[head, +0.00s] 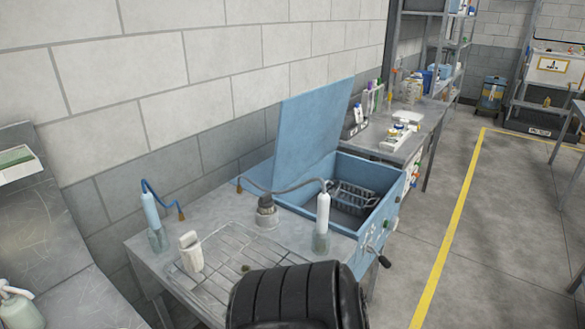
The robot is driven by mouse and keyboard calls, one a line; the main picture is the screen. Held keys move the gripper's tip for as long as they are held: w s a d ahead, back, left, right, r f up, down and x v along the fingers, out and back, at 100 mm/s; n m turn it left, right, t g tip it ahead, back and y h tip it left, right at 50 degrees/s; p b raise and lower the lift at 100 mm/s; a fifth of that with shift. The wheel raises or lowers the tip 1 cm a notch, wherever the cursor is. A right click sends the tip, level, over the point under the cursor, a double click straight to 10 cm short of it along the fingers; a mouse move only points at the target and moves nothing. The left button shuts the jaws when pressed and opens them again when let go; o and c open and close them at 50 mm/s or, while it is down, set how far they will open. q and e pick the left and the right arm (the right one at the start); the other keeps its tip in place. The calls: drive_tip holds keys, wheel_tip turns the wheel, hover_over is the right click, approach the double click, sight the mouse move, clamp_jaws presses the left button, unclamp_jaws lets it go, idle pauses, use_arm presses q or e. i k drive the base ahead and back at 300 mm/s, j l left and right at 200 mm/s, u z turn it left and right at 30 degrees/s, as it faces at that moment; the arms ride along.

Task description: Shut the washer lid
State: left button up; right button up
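The parts washer is a blue open-topped box (345,222) at the end of a grey metal bench. Its flat blue lid (305,135) stands open, tilted up and leaning back toward the block wall. A wire basket (354,198) sits inside the washer. Neither of my grippers shows in the head view, so I cannot tell whether they are open or shut.
A black ribbed shape (292,296) covers the bottom middle. A spray bottle with a hose (323,222) and a white container (191,252) stand on the bench (215,290). A cluttered worktable (425,145) is behind.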

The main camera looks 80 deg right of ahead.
sight(311, 122)
drive_tip(key=k+z, duration=0.1)
drive_tip(key=z, duration=0.3)
drive_tip(key=k+l+z, duration=0.1)
drive_tip(key=z, duration=0.3)
drive_tip(key=k+l+z, duration=0.1)
drive_tip(key=z, duration=1.6)
drive_tip(key=u, duration=0.25)
drive_tip(key=i+l+u, duration=0.1)
drive_tip(key=l+u, duration=0.7)
drive_tip(key=l, duration=0.15)
drive_tip(key=k+l+u, duration=0.1)
drive_tip(key=l+u, duration=0.3)
drive_tip(key=l, duration=0.1)
